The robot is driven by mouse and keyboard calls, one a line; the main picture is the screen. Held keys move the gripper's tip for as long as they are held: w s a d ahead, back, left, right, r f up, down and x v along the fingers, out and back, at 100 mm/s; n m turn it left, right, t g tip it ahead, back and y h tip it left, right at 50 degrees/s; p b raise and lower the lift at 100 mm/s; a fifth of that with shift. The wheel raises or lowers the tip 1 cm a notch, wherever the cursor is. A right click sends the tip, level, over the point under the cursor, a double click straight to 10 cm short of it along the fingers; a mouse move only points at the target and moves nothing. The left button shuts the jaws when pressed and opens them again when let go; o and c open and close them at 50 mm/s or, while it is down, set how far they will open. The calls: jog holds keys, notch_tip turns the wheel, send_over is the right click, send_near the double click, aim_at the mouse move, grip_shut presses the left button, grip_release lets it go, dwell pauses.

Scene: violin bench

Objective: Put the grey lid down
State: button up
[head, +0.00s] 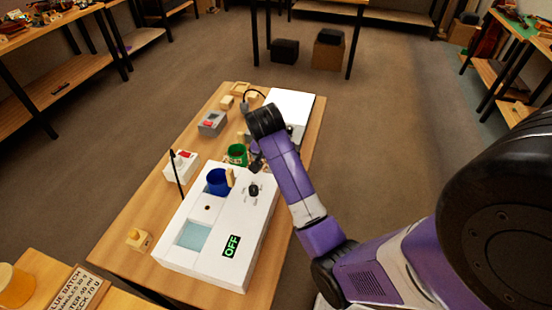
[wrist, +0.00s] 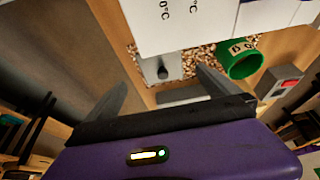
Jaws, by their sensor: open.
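In the wrist view a grey square piece with a black knob, which looks like the grey lid (wrist: 150,68), lies on a brown speckled patch (wrist: 196,58) beside a white unit. My gripper (wrist: 162,78) is open, its two fingers spread on either side of the lid's near edge. I see no finger closed on it. A flat grey piece (wrist: 182,95) shows between the fingers, nearer the gripper; I cannot tell what it is. In the head view my arm reaches over the table behind the white unit (head: 205,262), and the lid cannot be made out clearly.
A green cup (wrist: 238,62) stands close beside the fingers. The white unit holds a blue cup (head: 217,182) and a display reading OFF. A grey box with a red part (head: 212,123) and a white box with a red part (head: 180,166) stand left on the wooden table (head: 130,222).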

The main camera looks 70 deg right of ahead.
jog(key=shift+v, duration=1.4)
